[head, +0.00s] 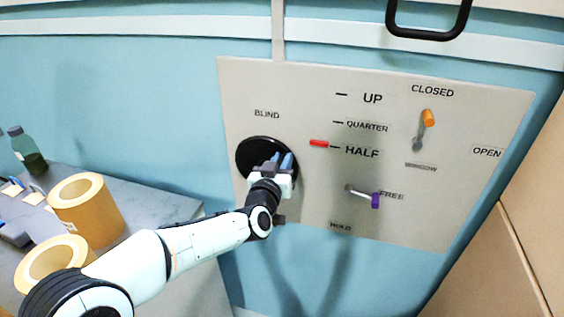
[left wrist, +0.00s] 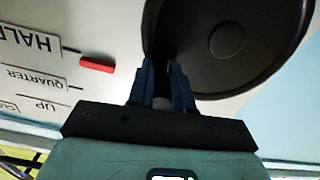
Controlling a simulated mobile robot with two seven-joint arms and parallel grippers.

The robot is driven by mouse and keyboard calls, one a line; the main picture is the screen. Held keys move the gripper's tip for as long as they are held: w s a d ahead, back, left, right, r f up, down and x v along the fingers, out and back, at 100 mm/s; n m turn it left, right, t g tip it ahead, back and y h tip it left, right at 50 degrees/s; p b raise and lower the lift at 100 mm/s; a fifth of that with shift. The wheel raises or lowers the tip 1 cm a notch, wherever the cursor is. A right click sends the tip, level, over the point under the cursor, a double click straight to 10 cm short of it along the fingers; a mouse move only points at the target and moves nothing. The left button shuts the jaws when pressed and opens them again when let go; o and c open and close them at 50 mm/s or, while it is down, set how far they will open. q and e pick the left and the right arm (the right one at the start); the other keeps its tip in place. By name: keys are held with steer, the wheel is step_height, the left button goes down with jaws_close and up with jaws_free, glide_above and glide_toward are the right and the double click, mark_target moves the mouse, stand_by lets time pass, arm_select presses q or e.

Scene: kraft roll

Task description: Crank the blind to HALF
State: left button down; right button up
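The black round blind crank (head: 247,154) is set in the beige panel under the label BLIND; its disc also fills the upper right of the left wrist view (left wrist: 255,50). My left gripper (head: 277,162) is at the disc's right part. In the left wrist view its blue fingers (left wrist: 163,80) stand close on either side of the dark crank handle, which they partly hide. The red pointer (head: 319,143) is at the HALF mark (head: 361,151), about in line with its tick; it also shows in the left wrist view (left wrist: 97,64). My right gripper is out of view.
On the panel (head: 300,215), an orange-tipped window lever (head: 427,119) points to CLOSED and a purple-tipped lever (head: 375,200) points to FREE. A grey table (head: 150,200) at left holds kraft rolls (head: 88,207) and a green bottle (head: 27,150). A black bar handle (head: 425,35) is above.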

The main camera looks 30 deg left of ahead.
arm_select(q)
steer(key=shift+w+d+f+m, duration=0.1)
steer(key=shift+d+f+m, duration=0.3)
steer(key=shift+f+m, duration=0.45)
steer(key=shift+w+d+f+m+b, duration=0.1)
steer(key=shift+d+f+m, duration=0.1)
steer(key=shift+f+m, duration=0.65)
steer(key=shift+s+d+f+m+b, duration=0.15)
steer(key=shift+f+m, duration=0.2)
steer(key=shift+m, duration=0.95)
steer(key=shift+w+d+f+m+b, duration=0.1)
steer(key=shift+w+d+f+m, duration=0.1)
steer(key=shift+f+m, duration=0.65)
steer(key=shift+r+m, duration=0.2)
steer(key=shift+m, duration=0.05)
steer(key=c, duration=1)
jaws_free()
steer(key=shift+c, duration=0.2)
steer(key=shift+r, duration=0.1)
steer(key=b+v, duration=0.1)
steer(key=v, duration=1.2)
steer(key=shift+s, duration=0.25)
